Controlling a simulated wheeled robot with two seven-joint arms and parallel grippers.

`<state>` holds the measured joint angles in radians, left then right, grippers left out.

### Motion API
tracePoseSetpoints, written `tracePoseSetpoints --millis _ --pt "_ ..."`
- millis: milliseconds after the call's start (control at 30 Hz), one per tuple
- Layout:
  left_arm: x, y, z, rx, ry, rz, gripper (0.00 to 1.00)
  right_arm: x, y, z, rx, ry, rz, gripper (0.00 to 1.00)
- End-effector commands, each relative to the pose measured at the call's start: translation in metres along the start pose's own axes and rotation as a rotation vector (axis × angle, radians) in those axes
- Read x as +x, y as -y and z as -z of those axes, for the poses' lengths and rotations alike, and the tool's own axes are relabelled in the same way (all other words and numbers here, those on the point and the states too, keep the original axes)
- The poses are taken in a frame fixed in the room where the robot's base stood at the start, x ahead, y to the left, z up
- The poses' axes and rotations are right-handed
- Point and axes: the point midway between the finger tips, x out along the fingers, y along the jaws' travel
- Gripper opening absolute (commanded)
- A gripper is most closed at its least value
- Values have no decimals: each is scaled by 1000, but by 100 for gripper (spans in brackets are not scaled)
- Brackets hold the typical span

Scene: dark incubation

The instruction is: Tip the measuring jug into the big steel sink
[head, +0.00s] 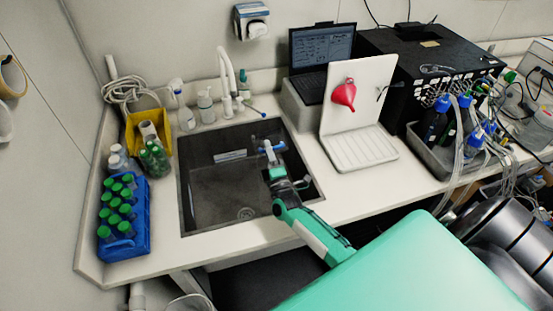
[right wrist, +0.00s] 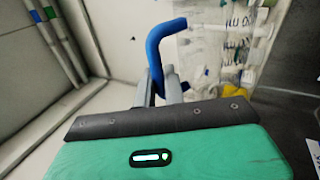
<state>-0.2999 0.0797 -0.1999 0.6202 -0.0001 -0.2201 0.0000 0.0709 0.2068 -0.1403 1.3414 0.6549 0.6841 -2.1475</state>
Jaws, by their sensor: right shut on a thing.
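The big steel sink (head: 215,190) is set into the white counter in the head view. My right gripper (head: 270,156) is above the sink, towards its right side. It is shut on the blue handle of the measuring jug (head: 276,147). In the right wrist view, the blue handle (right wrist: 160,42) stands up between the fingers (right wrist: 160,88) of the gripper. The clear body of the jug is hard to make out in the head view, so I cannot tell its tilt or what is in it. My left gripper is not in view.
A white tap (head: 226,75) and bottles stand behind the sink. A blue rack (head: 125,245) of green-capped bottles and a yellow bin (head: 135,135) are to its left. A white drying rack (head: 360,150) with a red funnel (head: 343,94) stands to its right.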

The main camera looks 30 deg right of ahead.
Motion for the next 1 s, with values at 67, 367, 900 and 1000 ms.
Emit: tracePoseSetpoints --millis 67,367,900,1000 --pt "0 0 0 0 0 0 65 0 0 0 0 0 -1 0" --pt "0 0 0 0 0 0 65 0 0 0 0 0 -1 0" --pt "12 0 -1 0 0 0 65 -7 15 -24 300 142 0 0" --pt "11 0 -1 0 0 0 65 -7 15 -26 321 151 -1 0"
